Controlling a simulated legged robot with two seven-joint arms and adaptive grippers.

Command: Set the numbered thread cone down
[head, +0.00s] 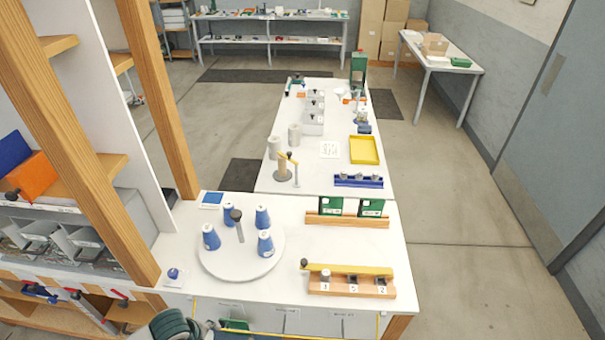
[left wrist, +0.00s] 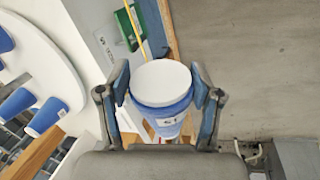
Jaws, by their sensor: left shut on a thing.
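My left gripper (left wrist: 160,95) is shut on a blue thread cone (left wrist: 162,108) with a white round top (left wrist: 162,82), one finger on each side. The cone bears a small label low on its side, too small to read. The held cone is over or beside the table's edge, with the floor behind it. In the head view, several blue cones (head: 211,237) with white tops stand on a white round turntable (head: 240,265) around a dark-topped post. Some of them show at the left of the left wrist view (left wrist: 45,117). My right gripper is not in view.
A wooden block with numbered places (head: 350,286) and a yellow bar lies right of the turntable. Green boxes (head: 331,206) stand in a wooden rack behind. Wooden shelving (head: 100,130) rises at left.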

